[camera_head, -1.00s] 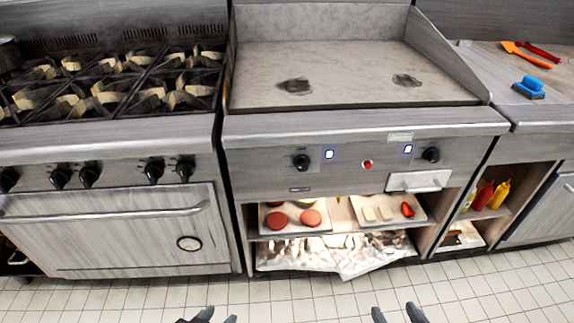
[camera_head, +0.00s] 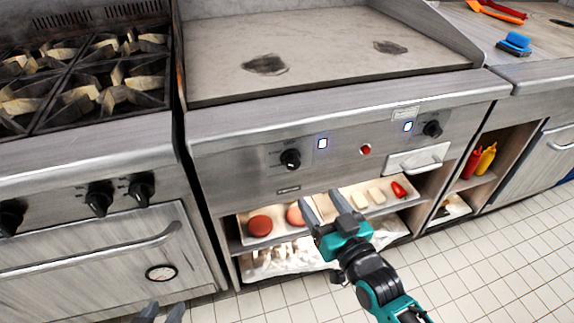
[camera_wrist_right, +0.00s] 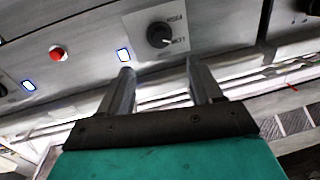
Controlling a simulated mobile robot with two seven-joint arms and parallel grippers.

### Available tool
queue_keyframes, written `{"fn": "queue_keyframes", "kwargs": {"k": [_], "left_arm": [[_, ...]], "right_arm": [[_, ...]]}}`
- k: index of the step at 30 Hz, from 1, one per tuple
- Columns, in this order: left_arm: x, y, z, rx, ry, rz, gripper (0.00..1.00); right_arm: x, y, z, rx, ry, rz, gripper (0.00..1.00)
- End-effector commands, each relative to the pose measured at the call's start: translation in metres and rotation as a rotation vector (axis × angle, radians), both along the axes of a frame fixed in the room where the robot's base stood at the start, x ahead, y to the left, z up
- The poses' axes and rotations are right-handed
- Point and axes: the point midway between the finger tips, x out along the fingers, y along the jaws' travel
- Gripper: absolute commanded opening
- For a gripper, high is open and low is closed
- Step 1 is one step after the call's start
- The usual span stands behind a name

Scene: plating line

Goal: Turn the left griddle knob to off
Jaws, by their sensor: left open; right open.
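The left griddle knob (camera_head: 290,159) is a black round knob on the griddle's front panel, left of a lit blue-white indicator (camera_head: 322,143). In the right wrist view the knob (camera_wrist_right: 159,35) is beyond the fingertips, with printed labels beside it and a light pointer mark toward the lower label. My right gripper (camera_head: 322,203) is open and empty, below and right of the knob and apart from it; its two fingers also show in the right wrist view (camera_wrist_right: 160,75). My left gripper (camera_head: 160,313) is open at the bottom edge, far from the knob.
The right griddle knob (camera_head: 432,129) and a red button (camera_head: 365,149) share the panel. A drawer handle (camera_head: 423,166) juts out at the right. Below, a shelf holds trays (camera_head: 253,238) with patties. Range knobs (camera_head: 99,198) stick out at the left.

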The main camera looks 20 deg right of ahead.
Motion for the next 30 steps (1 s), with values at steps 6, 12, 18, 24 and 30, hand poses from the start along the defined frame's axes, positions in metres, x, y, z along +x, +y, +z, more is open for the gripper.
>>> {"fn": "queue_keyframes", "kwargs": {"k": [6,12,18,24,30], "left_arm": [[-0.003,-0.002,-0.006,-0.005,0.007,-0.001,0.43],[-0.004,-0.003,-0.013,-0.012,0.010,0.002,0.43],[-0.004,-0.004,-0.018,-0.016,0.011,0.005,0.43],[-0.004,-0.004,-0.021,-0.016,0.012,0.005,0.43],[-0.004,-0.004,-0.021,-0.015,0.011,0.004,0.43]], "right_arm": [[0.037,0.006,0.000,0.000,-0.003,0.001,0.65],[0.074,0.012,-0.001,0.001,-0.001,0.001,0.65],[0.103,0.017,-0.001,0.001,0.000,0.001,0.65],[0.117,0.019,-0.001,0.001,0.002,0.001,0.65],[0.119,0.019,0.000,0.001,0.002,0.001,0.65]]}}
